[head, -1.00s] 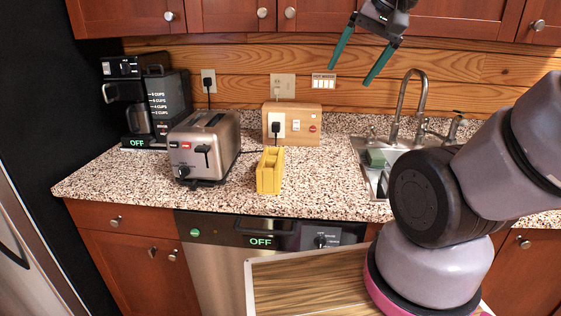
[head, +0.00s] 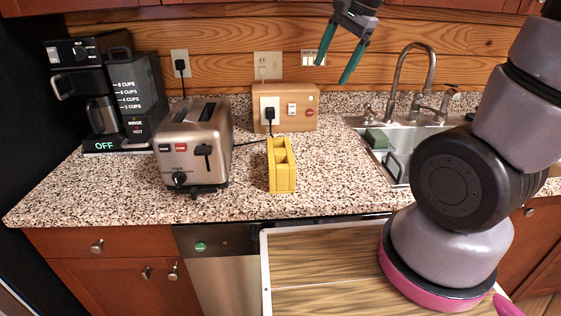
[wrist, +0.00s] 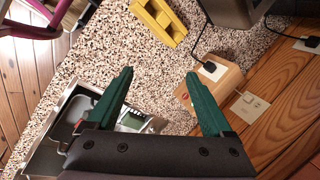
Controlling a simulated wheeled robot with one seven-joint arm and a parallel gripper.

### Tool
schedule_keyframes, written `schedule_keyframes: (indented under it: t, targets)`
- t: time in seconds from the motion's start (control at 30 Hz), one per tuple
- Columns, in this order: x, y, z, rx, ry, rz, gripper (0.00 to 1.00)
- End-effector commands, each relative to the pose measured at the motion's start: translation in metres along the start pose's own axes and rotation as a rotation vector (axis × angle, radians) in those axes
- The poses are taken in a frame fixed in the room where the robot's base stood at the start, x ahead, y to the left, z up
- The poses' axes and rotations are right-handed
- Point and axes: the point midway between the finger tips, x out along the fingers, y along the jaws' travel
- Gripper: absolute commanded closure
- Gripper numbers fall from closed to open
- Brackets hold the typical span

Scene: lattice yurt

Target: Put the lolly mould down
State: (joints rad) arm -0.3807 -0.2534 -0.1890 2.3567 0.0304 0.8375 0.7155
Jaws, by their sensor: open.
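The yellow lolly mould (head: 281,166) stands on the speckled counter (head: 226,196), between the toaster and the sink and near the counter's front. It also shows at the top of the wrist view (wrist: 159,20). My gripper (head: 338,68) is raised in front of the wooden wall, above and to the right of the mould and well apart from it. Its green fingers are spread with nothing between them, as the wrist view (wrist: 162,100) also shows.
A toaster (head: 193,145) stands left of the mould, with a coffee maker (head: 104,95) further left. A wooden outlet box (head: 300,110) is behind it, its plug and cord nearby. The sink (head: 403,140) with its tap (head: 398,85) lies right. Counter around the mould's front and right is clear.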

Motion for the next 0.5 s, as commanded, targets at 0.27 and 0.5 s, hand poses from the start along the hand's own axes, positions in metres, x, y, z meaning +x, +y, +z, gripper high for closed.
schedule_keyframes:
  t: [0.27,0.5]
  targets:
    - [0.084,-0.022,0.016,0.264,-0.021,0.167,0.15]
    - [0.175,-0.028,0.041,0.533,0.087,0.320,0.15]
